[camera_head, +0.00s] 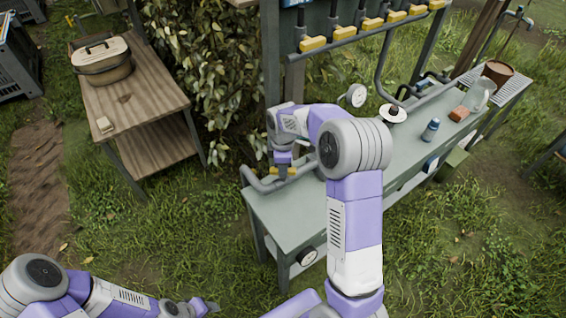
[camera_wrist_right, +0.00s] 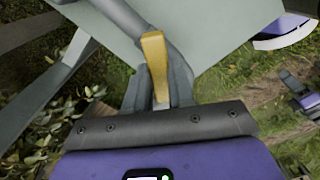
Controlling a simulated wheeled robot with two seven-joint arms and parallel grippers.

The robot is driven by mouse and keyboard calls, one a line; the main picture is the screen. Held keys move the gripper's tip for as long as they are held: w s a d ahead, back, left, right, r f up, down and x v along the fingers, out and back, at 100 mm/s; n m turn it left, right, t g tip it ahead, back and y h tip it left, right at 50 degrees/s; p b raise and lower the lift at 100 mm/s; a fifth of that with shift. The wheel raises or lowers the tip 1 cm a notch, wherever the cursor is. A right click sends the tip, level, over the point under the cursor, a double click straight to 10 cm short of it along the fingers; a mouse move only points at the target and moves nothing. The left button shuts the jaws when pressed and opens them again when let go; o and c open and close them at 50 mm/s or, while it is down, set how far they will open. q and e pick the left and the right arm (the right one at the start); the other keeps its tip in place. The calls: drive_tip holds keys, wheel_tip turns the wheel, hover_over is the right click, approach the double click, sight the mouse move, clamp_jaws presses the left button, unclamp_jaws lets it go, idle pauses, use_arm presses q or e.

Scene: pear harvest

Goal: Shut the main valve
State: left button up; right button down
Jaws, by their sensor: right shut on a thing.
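The main valve's yellow lever (camera_head: 291,171) is on a grey pipe (camera_head: 255,184) at the near left end of the grey-green bench. In the right wrist view the yellow lever (camera_wrist_right: 155,62) stands between the dark fingers of my right gripper (camera_wrist_right: 158,88). My right gripper (camera_head: 283,168) reaches down from above and is shut on the lever, hiding part of it in the head view. My left gripper (camera_head: 205,306) is low in the head view, away from the bench above the grass; its finger gap is too small to make out.
The bench (camera_head: 275,215) holds a blue bottle (camera_head: 431,130), a reddish block (camera_head: 459,113) and a clear jar (camera_head: 480,93). Several yellow-handled taps (camera_head: 369,25) line an upper pipe. A wooden table (camera_head: 150,90) with a lidded pot (camera_head: 103,62) stands left. Grass lies between.

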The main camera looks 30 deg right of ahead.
drive_tip(key=m+p, duration=0.2)
drive_tip(key=m, duration=0.3)
drive_tip(key=shift+m, duration=0.3)
drive_tip(key=m+p, duration=0.2)
drive_tip(key=m, duration=0.3)
drive_tip(key=shift+m, duration=0.4)
drive_tip(key=c, duration=1)
unclamp_jaws()
drive_tip(key=shift+o, duration=0.2)
wheel_tip(320, 180, up, 8)
drive_tip(key=shift+f+p, duration=0.2)
drive_tip(key=shift+p, duration=0.55)
